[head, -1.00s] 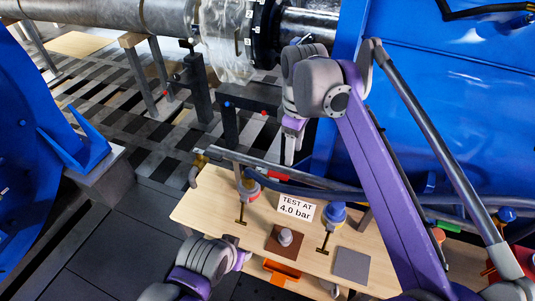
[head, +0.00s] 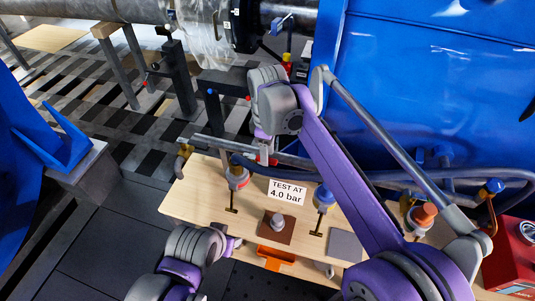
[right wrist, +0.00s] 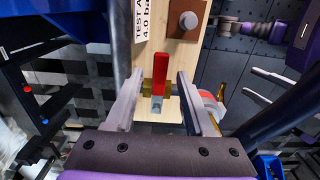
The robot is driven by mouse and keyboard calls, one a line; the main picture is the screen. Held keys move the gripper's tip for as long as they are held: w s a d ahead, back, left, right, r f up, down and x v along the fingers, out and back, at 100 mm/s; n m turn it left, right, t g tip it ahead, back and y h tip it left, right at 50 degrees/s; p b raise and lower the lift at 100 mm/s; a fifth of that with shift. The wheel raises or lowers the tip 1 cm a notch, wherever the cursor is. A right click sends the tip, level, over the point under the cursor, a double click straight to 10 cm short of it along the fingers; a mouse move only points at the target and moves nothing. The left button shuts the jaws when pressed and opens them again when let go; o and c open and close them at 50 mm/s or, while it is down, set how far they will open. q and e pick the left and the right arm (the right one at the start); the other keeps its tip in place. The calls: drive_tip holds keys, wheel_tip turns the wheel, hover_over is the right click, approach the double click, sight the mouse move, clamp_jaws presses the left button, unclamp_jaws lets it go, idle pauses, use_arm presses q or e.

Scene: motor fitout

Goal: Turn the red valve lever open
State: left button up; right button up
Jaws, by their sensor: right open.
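The red valve lever (right wrist: 160,75) shows in the right wrist view, on a brass valve body (right wrist: 147,90) over the wooden board. My right gripper (right wrist: 160,82) is open, with one finger on each side of the lever and visible gaps between; I cannot tell the depth exactly. In the head view my right gripper (head: 265,152) points down at the pipe along the board's back edge and hides most of the lever. My left gripper (head: 236,243) is low over the front of the board, seen from behind; its jaws are too small to read.
The wooden board (head: 190,205) carries a "TEST AT 4.0 bar" sign (head: 286,192), a brown plate with a grey knob (head: 277,222), a red-collared fitting (head: 237,178) and a blue-capped fitting (head: 323,197). A dark hose (head: 385,177) runs close behind. A red box (head: 512,255) stands at right.

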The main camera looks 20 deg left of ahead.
drive_tip(key=shift+f, duration=0.2)
clamp_jaws()
idle(1.3)
